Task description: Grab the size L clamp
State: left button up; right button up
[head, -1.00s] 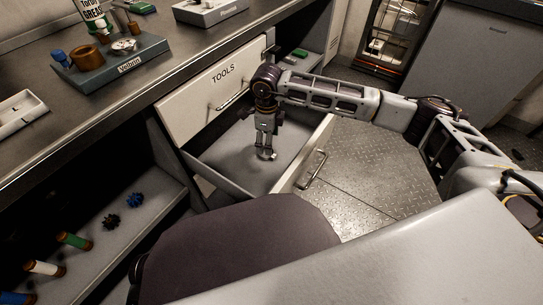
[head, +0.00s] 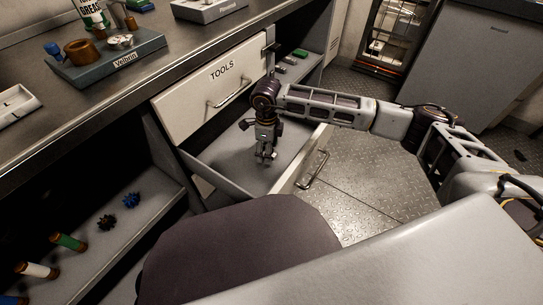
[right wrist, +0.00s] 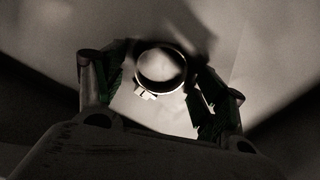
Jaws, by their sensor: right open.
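A round metal band clamp (right wrist: 160,68) with a small screw housing lies on the pale drawer floor in the right wrist view. My right gripper (right wrist: 158,88) is open, with one finger on each side of the clamp. The picture is dark, and I cannot tell whether the fingers touch it. In the head view my right gripper (head: 267,158) points down into the open lower drawer (head: 222,178). My left gripper is not in view.
A closed drawer marked TOOLS (head: 215,85) sits above the open one. The open drawer's front with its handle (head: 313,170) stands to the right of my gripper. The worktop is above.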

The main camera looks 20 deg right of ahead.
jog(key=shift+c, duration=0.3)
jog(key=c, duration=0.9)
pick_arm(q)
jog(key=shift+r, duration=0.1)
pick_arm(e)
jog(key=shift+r, duration=0.1)
